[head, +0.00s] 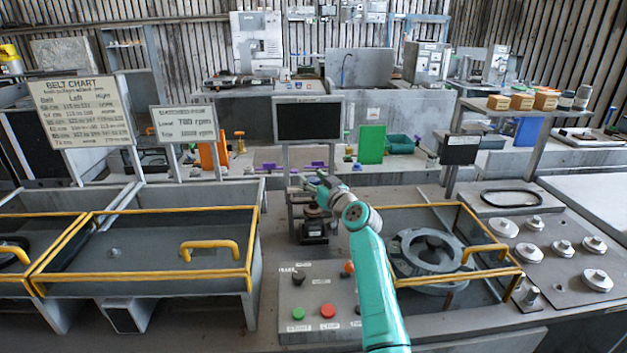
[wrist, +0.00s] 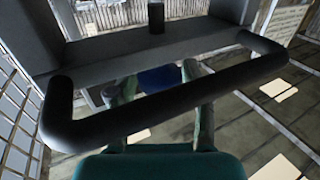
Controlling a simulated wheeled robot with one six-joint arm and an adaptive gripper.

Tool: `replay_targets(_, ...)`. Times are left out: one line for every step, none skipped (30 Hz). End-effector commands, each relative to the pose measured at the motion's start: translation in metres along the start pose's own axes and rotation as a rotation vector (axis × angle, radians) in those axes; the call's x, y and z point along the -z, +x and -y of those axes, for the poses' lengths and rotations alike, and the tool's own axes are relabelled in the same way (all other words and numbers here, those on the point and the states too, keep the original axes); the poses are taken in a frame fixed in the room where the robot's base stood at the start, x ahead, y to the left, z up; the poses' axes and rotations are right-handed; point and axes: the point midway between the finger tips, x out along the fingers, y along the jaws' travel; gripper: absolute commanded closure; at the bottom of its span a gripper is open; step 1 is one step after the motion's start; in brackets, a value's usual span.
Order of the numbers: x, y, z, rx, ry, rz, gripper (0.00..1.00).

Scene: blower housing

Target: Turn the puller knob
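My gripper (head: 322,184) is at the upper part of a small grey stand with a dark base (head: 314,232), in the middle of the bench in the head view. In the wrist view its two fingers (wrist: 150,82) are spread apart, with a gap between them. A dark bar handle (wrist: 165,105) crosses in front of the fingers, close to the camera. A dark upright peg (wrist: 156,17) stands on a grey crosspiece (wrist: 130,48) beyond it. A dark blue rounded thing (wrist: 160,78) shows between the fingertips; I cannot tell whether they touch it. Which part is the puller knob is unclear.
A control panel (head: 320,290) with green and red buttons is in front of the stand. A yellow-railed guard (head: 245,250) is at left, and another around a grey ring (head: 430,252) at right. A dark screen (head: 308,120) stands behind my gripper.

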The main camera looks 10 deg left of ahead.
Motion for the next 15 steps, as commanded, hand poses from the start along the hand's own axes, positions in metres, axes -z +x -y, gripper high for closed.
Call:
replay_targets(-0.0001, -0.0001, 0.0, 0.0, 0.0, 0.0, 0.7)
replay_targets(-0.0001, -0.0001, 0.0, 0.0, 0.0, 0.0, 0.77)
replay_targets(-0.0001, -0.0001, 0.0, 0.0, 0.0, 0.0, 0.87)
replay_targets(-0.0001, -0.0001, 0.0, 0.0, 0.0, 0.0, 0.95)
replay_targets(0.0, -0.0001, 0.0, 0.0, 0.0, 0.0, 0.96)
replay_targets(-0.0001, -0.0001, 0.0001, 0.0, 0.0, 0.0, 0.96)
replay_targets(0.0, -0.0001, 0.0, 0.0, 0.0, 0.0, 0.96)
replay_targets(0.0, -0.0001, 0.0001, 0.0, 0.0, 0.0, 0.96)
replay_targets(-0.0001, -0.0001, 0.0001, -0.001, 0.0, 0.0, 0.96)
replay_targets(-0.0001, -0.0001, 0.0002, -0.002, 0.0, 0.0, 0.96)
replay_targets(0.0, -0.0001, 0.0002, -0.004, 0.0, 0.0, 0.96)
replay_targets(0.0, -0.0001, 0.0002, -0.007, 0.001, 0.0, 0.96)
replay_targets(0.0, -0.0001, 0.0002, -0.01, 0.002, 0.0, 0.96)
replay_targets(-0.0001, -0.0001, 0.0003, -0.014, 0.001, 0.0, 0.96)
replay_targets(-0.0001, -0.0001, 0.0003, -0.02, 0.0, 0.0, 0.96)
